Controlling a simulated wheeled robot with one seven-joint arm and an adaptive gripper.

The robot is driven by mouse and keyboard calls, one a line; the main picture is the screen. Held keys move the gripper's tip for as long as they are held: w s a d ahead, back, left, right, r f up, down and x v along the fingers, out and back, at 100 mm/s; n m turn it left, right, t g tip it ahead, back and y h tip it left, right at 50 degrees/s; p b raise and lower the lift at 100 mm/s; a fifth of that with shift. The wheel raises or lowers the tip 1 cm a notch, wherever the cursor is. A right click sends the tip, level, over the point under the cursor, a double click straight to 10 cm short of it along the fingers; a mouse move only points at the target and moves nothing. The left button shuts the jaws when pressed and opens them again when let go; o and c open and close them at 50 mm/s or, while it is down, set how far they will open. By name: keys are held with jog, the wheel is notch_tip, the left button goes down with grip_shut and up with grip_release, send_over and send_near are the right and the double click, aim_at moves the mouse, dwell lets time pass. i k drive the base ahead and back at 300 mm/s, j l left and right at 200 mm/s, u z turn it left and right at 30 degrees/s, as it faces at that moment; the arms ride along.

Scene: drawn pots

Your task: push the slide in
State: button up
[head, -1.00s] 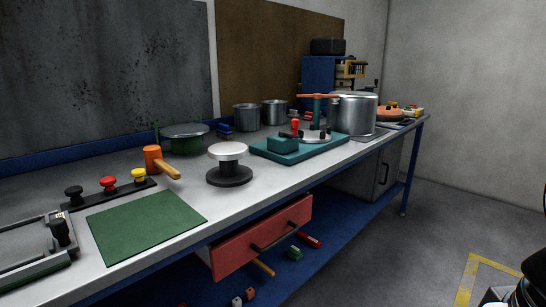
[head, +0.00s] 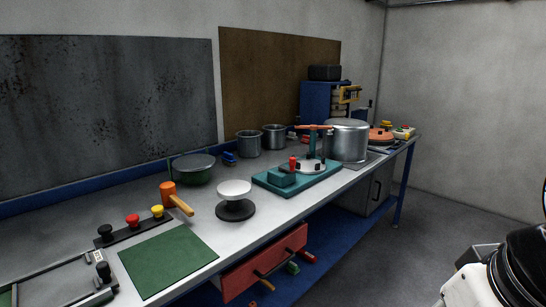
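A grey framed fixture (head: 45,284) lies at the near left end of the bench, cut off by the picture edge. A black upright knob (head: 103,271) stands at its right side; this looks like the slide, but how far out it sits I cannot tell. A red drawer (head: 265,262) under the bench's front edge stands pulled out, with a dark bar handle. My gripper is not in view; only a black and white part of my own arm shows at the lower right, well apart from the bench.
A green mat (head: 167,260), a strip with black, red and yellow knobs (head: 133,222), an orange mallet (head: 171,195) and a white bowl-like top on a black base (head: 235,209) stand nearby. A teal fixture (head: 297,178) and a large pot (head: 347,142) stand farther along. Floor on the right is clear.

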aim_at(67, 282)
jog(key=u, duration=1.45)
jog(key=i+l, duration=0.25)
jog(key=i, duration=0.25)
jog(key=i+l, duration=0.2)
jog(key=i, duration=0.25)
jog(key=i+u, duration=0.05)
